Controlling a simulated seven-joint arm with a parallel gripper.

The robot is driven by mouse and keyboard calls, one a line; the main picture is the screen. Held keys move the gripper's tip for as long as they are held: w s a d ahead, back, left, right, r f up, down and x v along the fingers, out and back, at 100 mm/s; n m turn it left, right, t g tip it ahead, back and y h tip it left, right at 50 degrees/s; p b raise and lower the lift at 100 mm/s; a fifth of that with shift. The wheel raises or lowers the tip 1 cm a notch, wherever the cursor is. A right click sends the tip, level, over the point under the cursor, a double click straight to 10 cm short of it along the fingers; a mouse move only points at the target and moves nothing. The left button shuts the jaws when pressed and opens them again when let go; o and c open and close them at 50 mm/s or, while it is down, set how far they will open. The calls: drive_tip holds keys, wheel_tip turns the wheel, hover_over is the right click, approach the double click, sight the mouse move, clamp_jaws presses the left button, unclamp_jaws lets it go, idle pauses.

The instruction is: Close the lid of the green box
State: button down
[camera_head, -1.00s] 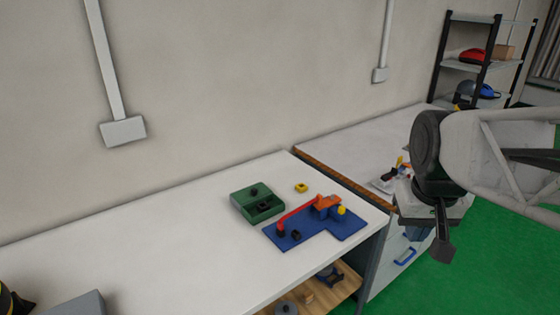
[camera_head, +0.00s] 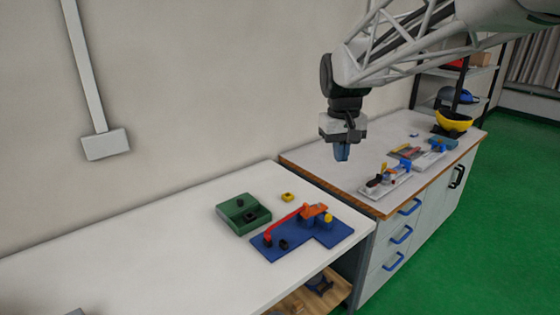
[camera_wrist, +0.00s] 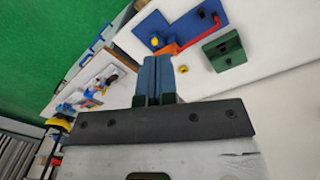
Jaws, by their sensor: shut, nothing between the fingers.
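The green box (camera_head: 244,214) sits on the white bench, left of a blue base plate. A dark knob shows on its green top and another dark piece in its front part; how far the lid is open I cannot tell. The box also shows at the upper right of the wrist view (camera_wrist: 225,50). My gripper (camera_head: 342,153) hangs in the air, fingers down, above and to the right of the box, well apart from it. Its blue fingers (camera_wrist: 153,78) are together in the wrist view, with nothing between them.
Right of the box lies the blue plate (camera_head: 300,238) with a red bar (camera_head: 282,224) and an orange part (camera_head: 314,210). A small yellow block (camera_head: 287,197) lies behind. A wood-edged bench (camera_head: 330,170) with several parts stands to the right. The left bench top is clear.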

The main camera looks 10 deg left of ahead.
drive_tip(key=w+a+f+n+g+h, duration=0.1)
drive_tip(key=w+a+f, duration=0.2)
drive_tip(key=w+a, duration=0.7)
drive_tip(key=w+a+f+n+g, duration=0.15)
drive_tip(key=w+a+f, duration=0.25)
drive_tip(key=w+a, duration=0.65)
drive_tip(key=w+a+f+n+h, duration=0.1)
drive_tip(key=w+a+f, duration=0.6)
drive_tip(key=a, duration=0.3)
drive_tip(key=w+a+f+n, duration=0.2)
drive_tip(key=w+a+f, duration=0.5)
drive_tip(key=a+f, duration=0.2)
drive_tip(key=shift+a+f+g+h, duration=0.4)
drive_tip(key=shift+f+g, duration=0.05)
drive_tip(key=shift+f, duration=0.1)
drive_tip(key=shift+f, duration=0.1)
approach(234, 200)
drive_tip(key=x, duration=0.4)
drive_tip(key=shift+f, duration=0.35)
drive_tip(key=shift+s+d+r, duration=0.15)
drive_tip(key=shift+s+d, duration=0.55)
drive_tip(key=shift+d, duration=0.1)
drive_tip(key=shift+s+d, duration=0.6)
